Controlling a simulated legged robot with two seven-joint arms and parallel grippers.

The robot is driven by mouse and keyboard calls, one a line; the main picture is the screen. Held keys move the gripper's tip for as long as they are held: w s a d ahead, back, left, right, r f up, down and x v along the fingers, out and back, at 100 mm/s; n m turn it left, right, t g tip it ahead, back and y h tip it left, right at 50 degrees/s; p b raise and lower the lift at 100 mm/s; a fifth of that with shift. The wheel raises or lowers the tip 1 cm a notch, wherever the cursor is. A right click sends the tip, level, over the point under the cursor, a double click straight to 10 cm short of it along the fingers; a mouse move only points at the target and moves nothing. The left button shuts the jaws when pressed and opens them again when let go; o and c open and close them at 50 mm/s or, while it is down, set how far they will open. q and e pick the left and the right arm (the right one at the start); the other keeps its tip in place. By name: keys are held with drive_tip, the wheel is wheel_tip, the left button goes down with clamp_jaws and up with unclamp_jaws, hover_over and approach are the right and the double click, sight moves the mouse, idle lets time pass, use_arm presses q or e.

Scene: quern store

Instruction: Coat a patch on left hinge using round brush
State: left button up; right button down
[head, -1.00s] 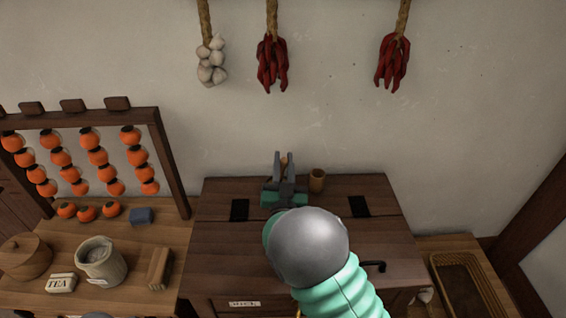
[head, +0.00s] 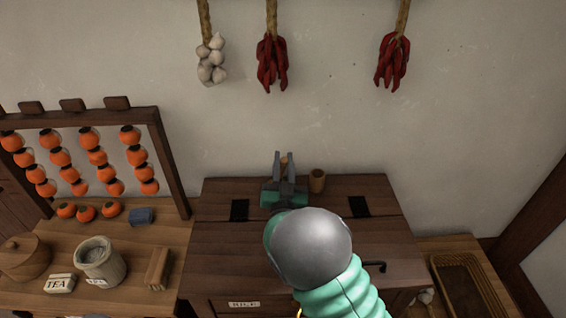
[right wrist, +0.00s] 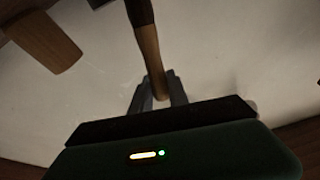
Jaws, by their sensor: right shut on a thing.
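The left hinge (head: 240,210) is a dark rectangular plate at the left of the seam across the wooden chest's top. My right gripper (head: 284,162) is above the back part of the chest, to the right of that hinge and apart from it. It is shut on the round brush, whose wooden handle (right wrist: 149,50) shows between the fingers (right wrist: 157,92) in the right wrist view. A darker section (right wrist: 138,12) of the brush runs out of that picture's top, so its tip is hidden. My left gripper is not in view.
A wooden cup (head: 317,181) stands just right of the gripper, and also shows in the right wrist view (right wrist: 45,38). A second dark hinge (head: 359,207) is at the right. A side table with a jar (head: 100,265) is at left; a basket (head: 440,285) is at right.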

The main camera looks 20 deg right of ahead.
drive_tip(key=shift+f, duration=0.4)
drive_tip(key=shift+r+p, duration=0.4)
drive_tip(key=shift+r, duration=0.05)
wheel_tip(320, 180, up, 7)
drive_tip(key=p, duration=0.3)
drive_tip(key=shift+f+p, duration=0.2)
drive_tip(key=shift+p, duration=0.1)
